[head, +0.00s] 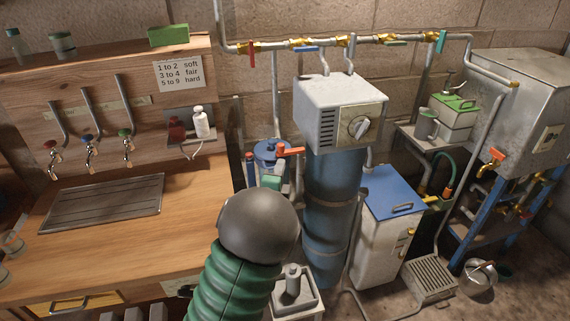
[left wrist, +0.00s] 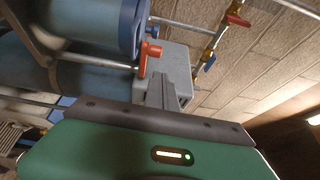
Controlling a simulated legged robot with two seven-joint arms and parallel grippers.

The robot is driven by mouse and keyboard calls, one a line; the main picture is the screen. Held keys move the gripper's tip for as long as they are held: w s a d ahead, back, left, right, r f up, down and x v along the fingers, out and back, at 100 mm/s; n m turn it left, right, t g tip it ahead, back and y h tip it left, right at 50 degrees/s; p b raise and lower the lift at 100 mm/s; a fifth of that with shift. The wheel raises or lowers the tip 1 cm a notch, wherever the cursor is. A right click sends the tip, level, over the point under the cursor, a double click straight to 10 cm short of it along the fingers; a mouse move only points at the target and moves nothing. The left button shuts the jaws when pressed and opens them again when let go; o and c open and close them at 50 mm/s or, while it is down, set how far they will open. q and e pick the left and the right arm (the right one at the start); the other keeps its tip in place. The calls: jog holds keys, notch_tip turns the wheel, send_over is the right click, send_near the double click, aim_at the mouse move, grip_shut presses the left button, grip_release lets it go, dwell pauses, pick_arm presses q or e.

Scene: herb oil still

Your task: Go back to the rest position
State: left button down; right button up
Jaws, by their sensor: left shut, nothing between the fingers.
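My left arm rises from the bottom of the head view, with a green ribbed sleeve and a dark round wrist. Its left gripper (head: 272,181) is mostly hidden behind that wrist; only a small green part shows beside the blue vessel (head: 271,152). In the left wrist view the left gripper (left wrist: 171,92) has its grey fingers together, with nothing between them. An orange lever (head: 290,151) stands close by; it also shows in the left wrist view (left wrist: 148,56), just beyond the fingers, apparently apart from them. My right gripper is in neither view.
A tall blue cylinder (head: 328,225) with a grey control box (head: 340,107) stands right of my arm. A white cabinet with a blue lid (head: 391,191) is beside it. A wooden counter (head: 110,237) is at left. Valved pipes (head: 390,39) run along the wall.

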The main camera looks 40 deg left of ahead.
pick_arm(q)
jog(key=s+a+f, duration=0.1)
jog(key=s+a, duration=0.2)
jog(key=s, duration=0.3)
jog(key=s+d+f+n+g+h+p, duration=0.1)
jog(key=d+f+n+g+h, duration=0.15)
jog(key=d+f, duration=0.2)
jog(key=s+d+f+n+g+h+p, duration=0.1)
jog(key=s+d+f+n+g, duration=0.1)
jog(key=d+f+n+g, duration=0.3)
jog(key=s+d+f+n+g+h, duration=0.1)
jog(key=s+d+n+g+h, duration=0.1)
jog(key=s+d, duration=0.4)
jog(key=s+d+f+n+g+h+p, duration=0.1)
jog(key=s+d+n+g+h, duration=0.1)
jog(key=s+d, duration=0.5)
jog(key=shift+s+f+n+g+p, duration=0.3)
jog(key=shift+s+n+g, duration=0.4)
jog(key=shift+s, duration=0.3)
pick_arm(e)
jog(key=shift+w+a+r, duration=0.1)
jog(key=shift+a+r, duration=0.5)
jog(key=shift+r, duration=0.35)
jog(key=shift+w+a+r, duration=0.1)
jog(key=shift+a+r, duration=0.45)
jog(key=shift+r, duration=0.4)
pick_arm(q)
jog(key=shift+d, duration=0.2)
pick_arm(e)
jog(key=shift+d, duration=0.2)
